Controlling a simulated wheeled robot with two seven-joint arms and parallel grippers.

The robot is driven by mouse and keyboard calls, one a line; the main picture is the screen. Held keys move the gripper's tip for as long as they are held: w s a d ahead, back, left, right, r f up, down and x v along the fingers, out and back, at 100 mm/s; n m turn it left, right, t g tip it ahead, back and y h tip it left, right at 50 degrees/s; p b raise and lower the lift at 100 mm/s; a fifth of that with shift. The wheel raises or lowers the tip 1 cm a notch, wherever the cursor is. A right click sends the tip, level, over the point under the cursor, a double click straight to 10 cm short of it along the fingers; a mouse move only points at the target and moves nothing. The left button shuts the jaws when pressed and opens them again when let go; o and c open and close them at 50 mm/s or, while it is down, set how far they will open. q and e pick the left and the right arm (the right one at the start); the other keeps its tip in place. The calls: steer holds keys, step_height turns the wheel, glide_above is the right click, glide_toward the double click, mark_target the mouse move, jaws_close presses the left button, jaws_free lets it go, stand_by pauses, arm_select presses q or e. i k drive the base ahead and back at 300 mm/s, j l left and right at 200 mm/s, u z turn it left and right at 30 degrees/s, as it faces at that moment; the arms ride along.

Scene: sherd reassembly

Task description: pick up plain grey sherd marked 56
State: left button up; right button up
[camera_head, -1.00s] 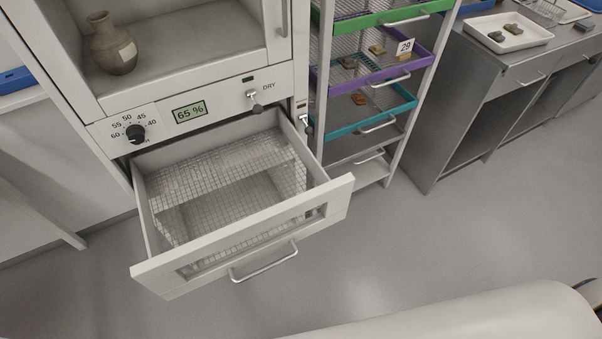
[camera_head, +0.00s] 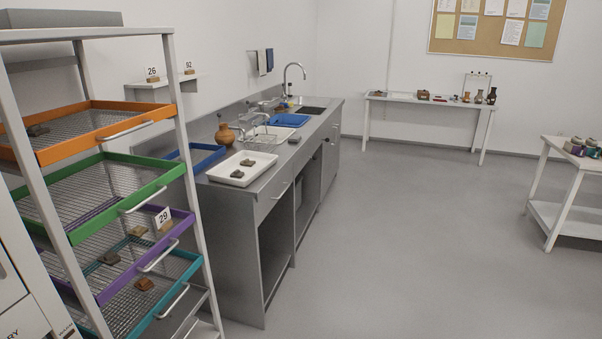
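No marking 56 is readable on any sherd in view. Two small dark grey-brown sherds lie in the white tray (camera_head: 262,173) on the counter: one farther back (camera_head: 248,162) and one nearer (camera_head: 237,174). A dark grey sherd (camera_head: 109,258) and a tan-brown sherd (camera_head: 138,231) lie on the purple-rimmed rack tray. A reddish-brown sherd (camera_head: 144,284) lies on the teal-rimmed tray. A dark sherd (camera_head: 37,130) lies on the orange-rimmed top tray. Neither of my grippers shows.
The tray rack (camera_head: 200,190) stands close at left, with a card 29 (camera_head: 163,217). The grey counter (camera_head: 262,204) runs back to a sink. A wall shelf (camera_head: 150,88) carries cards 26 and 92. A white table (camera_head: 580,170) stands at right. The middle floor is clear.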

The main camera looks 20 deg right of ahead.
mark_target(237, 173)
steer(key=i+l+u, duration=0.25)
steer(key=i+l, duration=0.6)
steer(key=i, duration=0.15)
